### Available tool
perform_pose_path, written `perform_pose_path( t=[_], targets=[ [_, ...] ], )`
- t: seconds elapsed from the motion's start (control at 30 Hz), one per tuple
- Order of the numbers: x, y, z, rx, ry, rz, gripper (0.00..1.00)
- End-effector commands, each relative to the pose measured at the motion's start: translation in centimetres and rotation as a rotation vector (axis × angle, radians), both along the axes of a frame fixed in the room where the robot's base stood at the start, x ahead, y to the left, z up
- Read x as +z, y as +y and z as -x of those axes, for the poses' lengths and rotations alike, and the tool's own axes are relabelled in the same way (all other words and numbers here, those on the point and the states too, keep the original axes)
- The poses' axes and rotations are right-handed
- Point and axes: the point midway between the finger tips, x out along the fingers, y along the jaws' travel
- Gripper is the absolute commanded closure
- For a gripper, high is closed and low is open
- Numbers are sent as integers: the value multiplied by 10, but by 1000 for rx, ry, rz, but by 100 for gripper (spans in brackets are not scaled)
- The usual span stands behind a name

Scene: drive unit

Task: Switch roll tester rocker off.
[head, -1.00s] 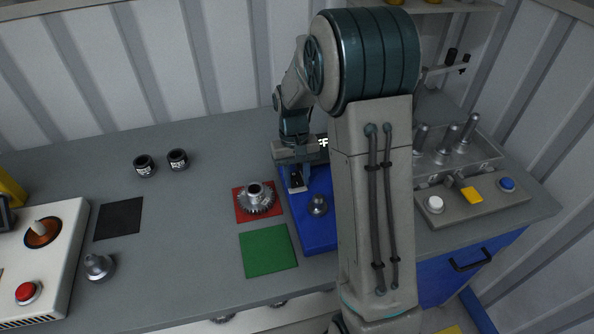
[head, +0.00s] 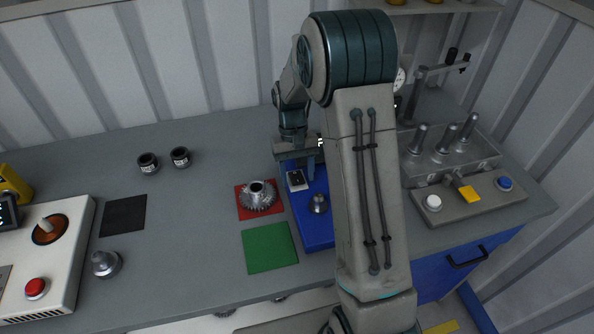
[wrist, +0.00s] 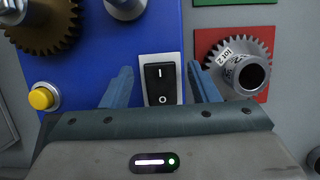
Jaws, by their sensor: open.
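The roll tester is a blue base (head: 318,236) on the grey bench, with a metal knob-like post (head: 318,204). Its black rocker (head: 297,179) sits in a pale frame near the back of the base. In the wrist view the rocker (wrist: 161,84) shows "I" above and "O" below; which side is pressed in I cannot tell. My gripper (head: 304,165) is just behind and above the rocker. In the wrist view its two blue fingers are apart, one on each side of the rocker, with nothing between them. Whether they touch the base is unclear.
A gear (head: 257,197) on a red mat and a green mat (head: 269,248) lie left of the base. A yellow button (wrist: 43,97) and a brown gear (wrist: 45,28) are near the rocker. My arm hides the base's right side.

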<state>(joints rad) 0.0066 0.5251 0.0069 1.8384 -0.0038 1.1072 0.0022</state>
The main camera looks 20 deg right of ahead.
Motion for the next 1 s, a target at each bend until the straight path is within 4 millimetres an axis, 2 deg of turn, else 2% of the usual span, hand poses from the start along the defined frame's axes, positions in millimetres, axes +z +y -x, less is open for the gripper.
perform_pose_path(
  t=[0.13,0.23,0.5,0.7,0.83,1.0],
  targets=[
    [7,0,-3,0,-4,0,45],
    [20,0,-8,0,-5,0,45],
    [79,0,-28,0,-6,0,45],
    [113,0,-40,0,-3,0,45],
    [125,0,-44,0,-2,0,45],
    [131,0,-45,0,0,0,45]
  ],
)
